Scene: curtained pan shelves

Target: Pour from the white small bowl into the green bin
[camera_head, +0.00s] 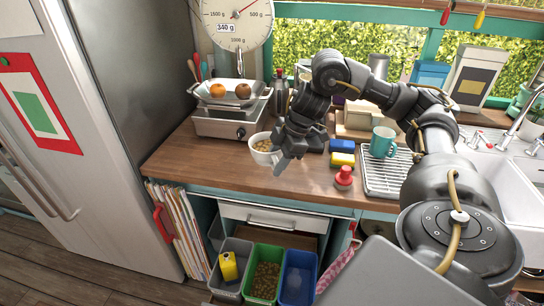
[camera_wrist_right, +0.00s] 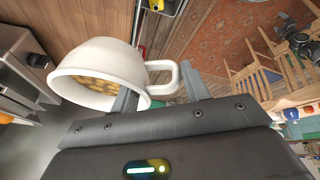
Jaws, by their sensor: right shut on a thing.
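The white small bowl (camera_head: 261,158) is at the left end of the wooden counter in the head view, roughly upright, with brown pieces inside. I cannot tell whether it touches the counter. My right gripper (camera_head: 284,160) is at its right side. In the right wrist view the bowl (camera_wrist_right: 112,60) shows its pieces and a loop handle, and my right gripper (camera_wrist_right: 160,90) is shut on that handle. The green bin (camera_head: 259,300) stands low below the counter, between a grey and a blue bin, with brown pieces in it. My left gripper is not in view.
A scale (camera_head: 228,122) with fruit in its pan stands behind the bowl to the left. The blue bin (camera_head: 298,285) looks empty; the grey one (camera_head: 231,291) holds a yellow item.

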